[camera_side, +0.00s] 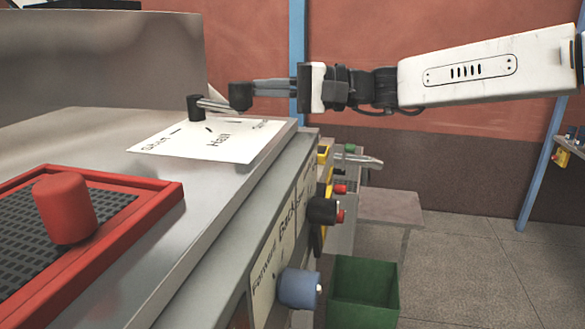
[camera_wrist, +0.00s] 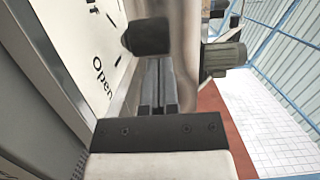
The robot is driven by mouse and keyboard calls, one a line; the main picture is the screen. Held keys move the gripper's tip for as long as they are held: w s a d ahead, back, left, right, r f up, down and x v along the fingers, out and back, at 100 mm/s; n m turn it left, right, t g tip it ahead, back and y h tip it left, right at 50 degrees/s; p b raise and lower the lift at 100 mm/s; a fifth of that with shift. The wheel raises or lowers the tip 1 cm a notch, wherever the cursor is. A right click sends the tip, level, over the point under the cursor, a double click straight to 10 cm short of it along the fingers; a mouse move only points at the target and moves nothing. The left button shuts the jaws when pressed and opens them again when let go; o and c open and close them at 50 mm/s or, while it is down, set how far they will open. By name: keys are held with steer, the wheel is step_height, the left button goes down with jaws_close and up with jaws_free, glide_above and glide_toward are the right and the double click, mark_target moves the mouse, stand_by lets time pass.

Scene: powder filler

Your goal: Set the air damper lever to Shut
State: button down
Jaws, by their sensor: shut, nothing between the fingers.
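The air damper lever (camera_side: 212,104) is a metal rod with a black end piece on the left and a black knob (camera_side: 240,95) on the right, above a white label plate (camera_side: 190,146). The rod points right, toward my arm. "Half" reads on the plate in the side view; the labels either side are hard to read. The wrist view shows "Open" on the plate (camera_wrist: 112,55) and a black knob (camera_wrist: 147,36) ahead of the fingers. My gripper (camera_side: 255,88) is shut and empty, its tips at the knob's right side. I cannot tell whether they touch.
A red-framed grate (camera_side: 125,258) with a red knob (camera_side: 65,208) lies at the left front. The front panel carries a blue-grey knob (camera_side: 298,289) and a black knob (camera_side: 321,211). A green bin (camera_side: 363,291) stands below. Open floor lies to the right.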

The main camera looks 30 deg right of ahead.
steer(key=shift+s+a, duration=0.3)
steer(key=shift+a, duration=0.05)
steer(key=shift+s+a, duration=0.45)
steer(key=shift+a, duration=0.15)
steer(key=a, duration=0.1)
steer(key=s+a, duration=0.1)
steer(key=a, duration=0.2)
steer(key=shift+s+a, duration=0.25)
steer(key=shift+s, duration=0.1)
steer(key=a, duration=0.6)
steer(key=shift+w, duration=0.15)
steer(key=shift+x, duration=1.25)
steer(key=shift+s+d, duration=0.7)
steer(key=shift+s, duration=0.05)
steer(key=shift+v, duration=1)
steer(key=shift+s+d, duration=0.15)
steer(key=shift+s, duration=2.4)
steer(key=shift+s+d, duration=0.1)
steer(key=shift+s, duration=2.5)
